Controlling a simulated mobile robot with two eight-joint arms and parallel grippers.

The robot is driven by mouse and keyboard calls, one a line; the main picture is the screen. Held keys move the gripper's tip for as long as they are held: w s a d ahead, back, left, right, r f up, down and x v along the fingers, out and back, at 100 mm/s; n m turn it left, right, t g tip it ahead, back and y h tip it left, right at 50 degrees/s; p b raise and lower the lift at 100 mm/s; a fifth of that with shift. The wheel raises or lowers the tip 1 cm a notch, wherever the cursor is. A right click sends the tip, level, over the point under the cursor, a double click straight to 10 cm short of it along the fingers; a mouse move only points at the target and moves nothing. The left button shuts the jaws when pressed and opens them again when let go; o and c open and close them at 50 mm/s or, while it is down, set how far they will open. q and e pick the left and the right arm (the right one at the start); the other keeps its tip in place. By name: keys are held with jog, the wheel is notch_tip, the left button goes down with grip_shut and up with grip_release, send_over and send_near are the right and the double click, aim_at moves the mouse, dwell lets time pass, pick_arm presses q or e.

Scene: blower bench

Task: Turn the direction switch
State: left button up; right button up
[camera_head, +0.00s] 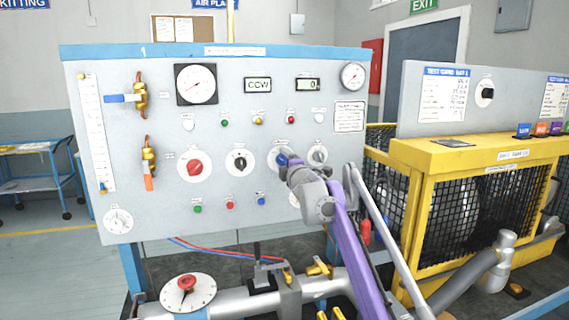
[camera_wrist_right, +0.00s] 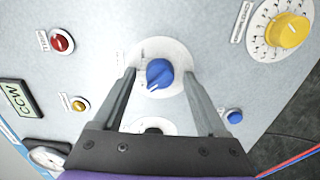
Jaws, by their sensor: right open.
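The switch I take to be the direction switch is a blue knob (camera_wrist_right: 159,73) on a round white plate (camera_wrist_right: 178,52) on the grey panel. Its label is too small to read. In the head view the blue knob (camera_head: 281,159) is partly hidden by my right gripper (camera_head: 288,164). In the wrist view my right gripper (camera_wrist_right: 160,82) is open, with one finger on each side of the knob. Gaps show between fingers and knob; I cannot tell how deep the fingertips reach. A display (camera_head: 258,85) reads CCW. My left gripper is not in view.
A black knob (camera_head: 239,160) and a red knob (camera_head: 195,168) sit left of the switch, another knob (camera_head: 317,154) to its right. A yellow dial (camera_wrist_right: 287,29) is close by. Coloured buttons (camera_head: 229,205) lie below. A yellow cage (camera_head: 450,165) stands to the right.

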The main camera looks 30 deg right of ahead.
grip_shut()
jog(key=shift+m, duration=0.4)
jog(key=m+p, duration=0.2)
jog(key=shift+r+m, duration=0.15)
jog(key=shift+m, duration=0.15)
jog(key=m+p, duration=0.1)
jog(key=m, duration=0.3)
jog(key=shift+m, duration=0.3)
jog(key=m, duration=0.4)
jog(key=shift+m, duration=0.3)
jog(key=m, duration=0.5)
jog(key=shift+m, duration=0.4)
